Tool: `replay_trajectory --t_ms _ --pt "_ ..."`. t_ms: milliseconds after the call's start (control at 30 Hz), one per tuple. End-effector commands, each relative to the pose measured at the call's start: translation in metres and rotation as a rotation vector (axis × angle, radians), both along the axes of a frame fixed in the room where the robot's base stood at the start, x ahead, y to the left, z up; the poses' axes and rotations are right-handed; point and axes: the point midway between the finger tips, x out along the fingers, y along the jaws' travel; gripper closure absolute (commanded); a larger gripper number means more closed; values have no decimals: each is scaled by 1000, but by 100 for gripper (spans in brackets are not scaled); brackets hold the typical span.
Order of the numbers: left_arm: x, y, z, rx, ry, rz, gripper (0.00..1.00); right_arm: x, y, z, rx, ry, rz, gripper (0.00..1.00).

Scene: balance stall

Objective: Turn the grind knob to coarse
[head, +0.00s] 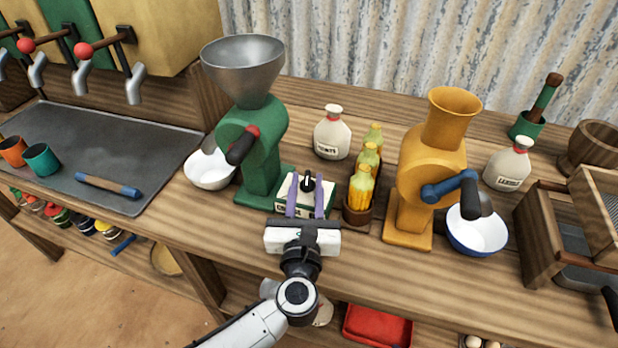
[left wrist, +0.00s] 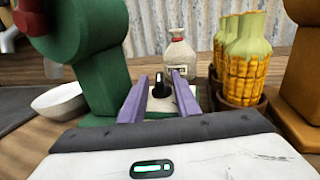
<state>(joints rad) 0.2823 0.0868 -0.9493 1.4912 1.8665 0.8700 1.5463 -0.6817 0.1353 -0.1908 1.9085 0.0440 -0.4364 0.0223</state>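The grind knob (head: 307,182) is a small black knob on top of a white and green box (head: 284,187) beside the green mill (head: 262,150). Part of a label shows on the box front. My left gripper (head: 305,186) has its two purple fingers apart, one to each side of the knob in the picture. In the left wrist view the knob (left wrist: 161,84) stands upright in the gap between the fingertips of my left gripper (left wrist: 161,78). Gaps show on both sides of it. I cannot tell how deep the fingers reach. My right gripper is out of view.
Corn bottles in a brown holder (head: 358,209) stand close to the right of the box. A yellow mill (head: 407,222) is further right. A white bowl (head: 209,170) sits left of the green mill. A white jug (head: 332,137) stands behind.

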Motion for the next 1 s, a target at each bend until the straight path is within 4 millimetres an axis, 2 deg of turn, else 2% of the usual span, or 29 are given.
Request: replay_trajectory --t_ms 267,467,767,1000 --pt "1 0 0 1 0 0 71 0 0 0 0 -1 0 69" --pt "1 0 0 1 0 0 100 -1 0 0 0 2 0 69" --pt "1 1 0 2 0 -16 100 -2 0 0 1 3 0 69" --pt "1 5 0 3 0 -116 100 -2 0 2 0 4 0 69"
